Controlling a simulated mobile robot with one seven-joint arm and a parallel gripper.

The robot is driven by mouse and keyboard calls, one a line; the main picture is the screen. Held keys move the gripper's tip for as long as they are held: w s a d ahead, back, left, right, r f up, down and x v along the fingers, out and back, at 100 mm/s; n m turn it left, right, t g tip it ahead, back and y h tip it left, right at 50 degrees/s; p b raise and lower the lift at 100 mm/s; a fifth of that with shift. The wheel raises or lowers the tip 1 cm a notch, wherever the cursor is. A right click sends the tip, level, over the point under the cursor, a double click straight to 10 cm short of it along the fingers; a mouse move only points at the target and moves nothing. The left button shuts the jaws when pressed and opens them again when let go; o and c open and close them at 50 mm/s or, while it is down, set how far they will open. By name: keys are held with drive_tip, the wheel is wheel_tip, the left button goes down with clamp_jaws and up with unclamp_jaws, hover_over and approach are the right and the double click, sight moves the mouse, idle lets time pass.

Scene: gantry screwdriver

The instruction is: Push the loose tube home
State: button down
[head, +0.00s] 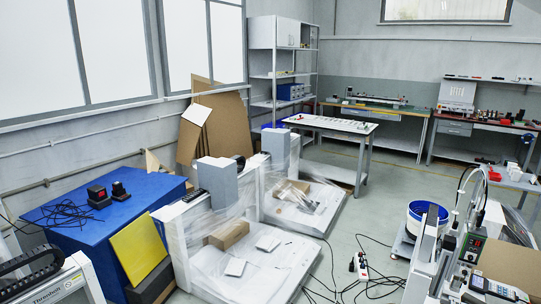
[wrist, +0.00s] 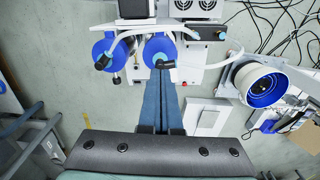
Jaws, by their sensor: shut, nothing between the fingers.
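In the wrist view my gripper (wrist: 163,80) shows as two long blue-grey fingers side by side, shut with nothing between them. The fingertips end at a small black fitting (wrist: 165,65) in front of the right one of two blue discs; I cannot tell whether they touch it. White tubing (wrist: 136,32) curves over the discs. A tube end on the left (wrist: 103,61) comes down in front of the left blue disc (wrist: 108,53). I cannot tell which tube is loose. In the head view, thin pale tubes (head: 462,185) loop above the machine at right; my gripper is not in that view.
A blue-lined bowl feeder (wrist: 261,85) stands right of the fingers; it also shows in the head view (head: 428,212). White housings (wrist: 202,65) and black cables (wrist: 285,30) lie close by. Wrapped white machines (head: 240,262) and a blue bench (head: 85,225) stand at left. Some grey floor is clear.

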drive_tip(key=shift+f+b, duration=0.9)
drive_tip(key=shift+f, duration=0.4)
wheel_tip(320, 180, up, 7)
drive_tip(key=p, duration=0.6)
drive_tip(key=shift+r+p, duration=0.1)
drive_tip(key=shift+p, duration=0.3)
